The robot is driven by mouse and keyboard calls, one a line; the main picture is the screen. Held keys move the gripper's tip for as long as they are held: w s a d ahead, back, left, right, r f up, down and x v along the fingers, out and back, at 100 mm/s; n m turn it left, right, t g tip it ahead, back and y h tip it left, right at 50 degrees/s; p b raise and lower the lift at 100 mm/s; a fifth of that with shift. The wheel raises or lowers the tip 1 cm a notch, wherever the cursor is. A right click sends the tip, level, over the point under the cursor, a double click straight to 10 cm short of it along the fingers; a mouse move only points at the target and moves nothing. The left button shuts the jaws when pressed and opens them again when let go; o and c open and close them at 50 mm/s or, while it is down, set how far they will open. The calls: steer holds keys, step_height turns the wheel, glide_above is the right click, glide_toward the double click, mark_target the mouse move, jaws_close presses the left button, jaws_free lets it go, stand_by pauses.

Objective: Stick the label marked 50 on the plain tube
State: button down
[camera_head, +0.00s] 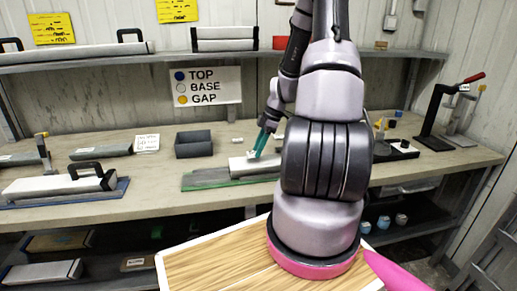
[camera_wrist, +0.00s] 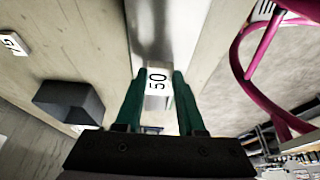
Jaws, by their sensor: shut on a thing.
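My gripper (camera_head: 262,140) has teal fingers and points down at the workbench. In the wrist view, the gripper (camera_wrist: 159,80) is shut on a small white label marked 50 (camera_wrist: 158,79), its digits turned sideways. Directly beyond the label is a smooth silver surface, the tube (camera_wrist: 151,28). In the head view the pale tube (camera_head: 240,164) lies on a green-edged tray (camera_head: 205,180), partly hidden by my arm. The label appears over or against the tube, but I cannot tell whether they touch.
A lidded core tray (camera_head: 58,184) lies at the left. A TOP, BASE, GAP sign (camera_head: 207,86) hangs behind.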

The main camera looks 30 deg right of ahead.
steer(key=shift+f, duration=1.15)
jaws_free()
steer(key=shift+r, duration=3.55)
